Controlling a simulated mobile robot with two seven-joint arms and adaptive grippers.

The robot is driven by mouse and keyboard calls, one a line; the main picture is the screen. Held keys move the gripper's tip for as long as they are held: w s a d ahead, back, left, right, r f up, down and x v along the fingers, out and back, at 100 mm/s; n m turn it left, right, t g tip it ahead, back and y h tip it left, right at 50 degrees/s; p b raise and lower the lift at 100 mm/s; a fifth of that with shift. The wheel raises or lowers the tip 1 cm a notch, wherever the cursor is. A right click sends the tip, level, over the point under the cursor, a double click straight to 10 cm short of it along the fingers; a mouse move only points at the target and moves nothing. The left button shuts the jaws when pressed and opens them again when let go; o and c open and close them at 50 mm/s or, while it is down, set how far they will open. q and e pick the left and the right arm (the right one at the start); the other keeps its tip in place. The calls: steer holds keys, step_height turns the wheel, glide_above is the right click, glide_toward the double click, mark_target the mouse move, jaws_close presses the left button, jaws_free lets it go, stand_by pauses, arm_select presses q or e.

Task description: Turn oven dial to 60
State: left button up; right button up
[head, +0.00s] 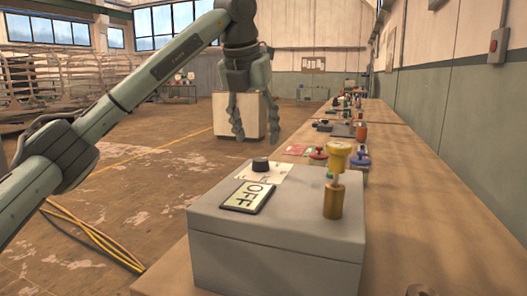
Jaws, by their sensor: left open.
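A grey box (270,248) stands on the near end of the wooden bench. A black dial (261,165) sits on a pale marked plate (270,175) at the far edge of its top; its setting is too small to read. A brass-yellow valve piece (334,195) stands upright at the box's right. My left gripper (239,133) hangs fingers down above and beyond the dial, open and empty, apart from the box. My right gripper is not in view.
The long wooden bench (420,225) runs away along the right wall, with red, blue and orange items beyond the box. Yellow cables (95,238) lie on the floor at left. A pale cabinet (264,113) stands farther back.

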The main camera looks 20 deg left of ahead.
mark_target(260, 159)
arm_select(q)
steer(key=x, duration=0.5)
steer(key=shift+s+f, duration=0.1)
steer(key=shift+f, duration=0.45)
steer(key=shift+w+f, duration=0.15)
steer(key=shift+w, duration=0.1)
steer(key=c, duration=1.2)
steer(key=shift+o, duration=0.2)
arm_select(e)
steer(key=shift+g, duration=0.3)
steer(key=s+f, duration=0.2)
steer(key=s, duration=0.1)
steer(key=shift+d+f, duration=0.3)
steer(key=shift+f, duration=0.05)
